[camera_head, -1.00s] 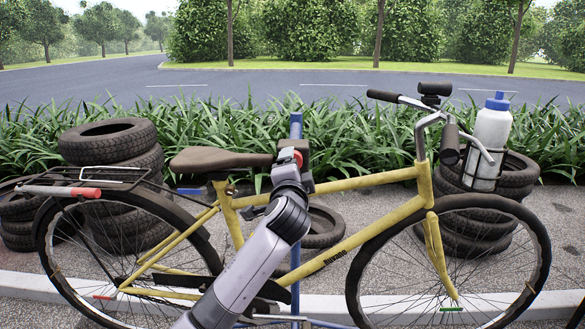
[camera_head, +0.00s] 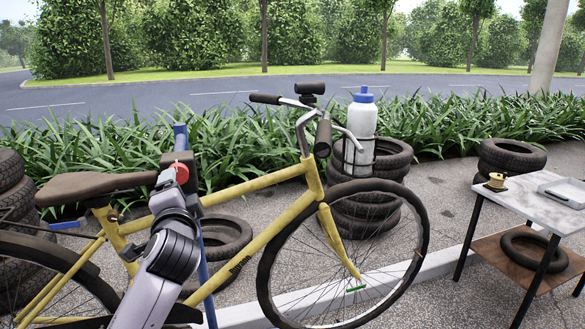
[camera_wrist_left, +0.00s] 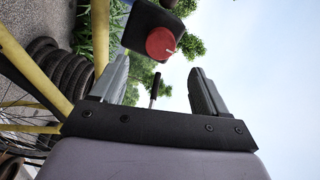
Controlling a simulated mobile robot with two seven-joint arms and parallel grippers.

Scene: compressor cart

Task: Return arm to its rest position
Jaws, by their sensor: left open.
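A long silver-grey arm of mine rises from the lower left in the head view. Its end is in front of a dark clamp (camera_head: 192,186) with a red knob (camera_head: 181,171) on a blue stand post (camera_head: 180,136), and my gripper is mostly hidden there. In the left wrist view my left gripper (camera_wrist_left: 160,82) is open, with nothing between its fingers. The red knob (camera_wrist_left: 160,43) and its dark block (camera_wrist_left: 140,25) are just beyond the fingertips. A yellow bicycle (camera_head: 272,232) stands beside the post, its saddle at the left. My right gripper is not in view.
A table (camera_head: 540,199) with a brass-coloured part (camera_head: 496,181) and a grey tray (camera_head: 566,195) stands at the right, a tyre (camera_head: 533,249) on its lower shelf. A white bottle (camera_head: 360,133) hangs at the handlebar. Tyre stacks (camera_head: 366,208) stand behind. Pavement between wheel and table is clear.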

